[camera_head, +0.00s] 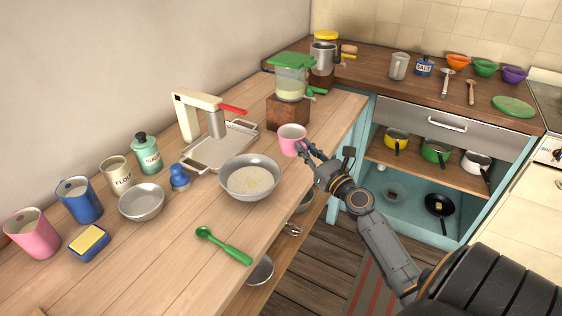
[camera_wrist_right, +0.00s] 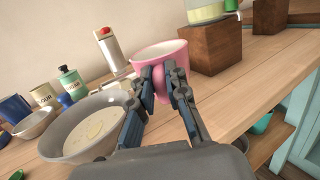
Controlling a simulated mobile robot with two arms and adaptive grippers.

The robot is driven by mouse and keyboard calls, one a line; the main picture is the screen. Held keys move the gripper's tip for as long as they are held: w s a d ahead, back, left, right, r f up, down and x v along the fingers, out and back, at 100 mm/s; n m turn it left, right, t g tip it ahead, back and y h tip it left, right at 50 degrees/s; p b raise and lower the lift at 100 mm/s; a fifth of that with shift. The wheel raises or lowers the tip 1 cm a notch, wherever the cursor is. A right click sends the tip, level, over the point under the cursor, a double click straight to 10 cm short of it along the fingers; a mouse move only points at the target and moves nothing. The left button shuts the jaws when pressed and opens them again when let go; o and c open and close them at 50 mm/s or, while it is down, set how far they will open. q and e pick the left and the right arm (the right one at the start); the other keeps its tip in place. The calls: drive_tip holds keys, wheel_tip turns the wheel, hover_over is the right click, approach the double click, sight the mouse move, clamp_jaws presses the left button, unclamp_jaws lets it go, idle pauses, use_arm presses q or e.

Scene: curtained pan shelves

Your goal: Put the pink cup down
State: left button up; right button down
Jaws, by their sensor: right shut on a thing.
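The small pink cup (camera_head: 292,139) is upright at the right part of the wooden counter, in front of the wooden block under the green-lidded blender. My right gripper (camera_head: 304,148) reaches it from the right and is shut on it. In the right wrist view the pink cup (camera_wrist_right: 160,60) sits between the fingertips of my right gripper (camera_wrist_right: 166,82), which hold its near side. I cannot tell whether its base touches the counter. A larger pink container (camera_head: 32,233) stands at the far left. My left gripper is not in view.
A grey bowl (camera_head: 250,178) with pale contents stands just left of the cup. The blender block (camera_head: 288,113) is close behind it. A press on a metal tray (camera_head: 218,146) stands farther left. The counter's front edge is near my right gripper.

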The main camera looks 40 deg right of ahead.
sight(302, 139)
drive_tip(key=w, duration=0.1)
drive_tip(key=w+d, duration=0.1)
drive_tip(key=w, duration=0.1)
drive_tip(key=w+d, duration=0.1)
drive_tip(key=shift+w+d, duration=0.1)
drive_tip(key=shift+w, duration=0.1)
drive_tip(key=shift+w+d, duration=0.1)
drive_tip(key=shift+w, duration=0.15)
drive_tip(key=shift+r, duration=0.1)
wheel_tip(302, 139, down, 5)
drive_tip(key=b, duration=0.5)
drive_tip(key=shift+f+b, duration=0.6)
drive_tip(key=shift+f, duration=0.2)
drive_tip(key=shift+f+b, duration=0.3)
drive_tip(key=c, duration=1.3)
unclamp_jaws()
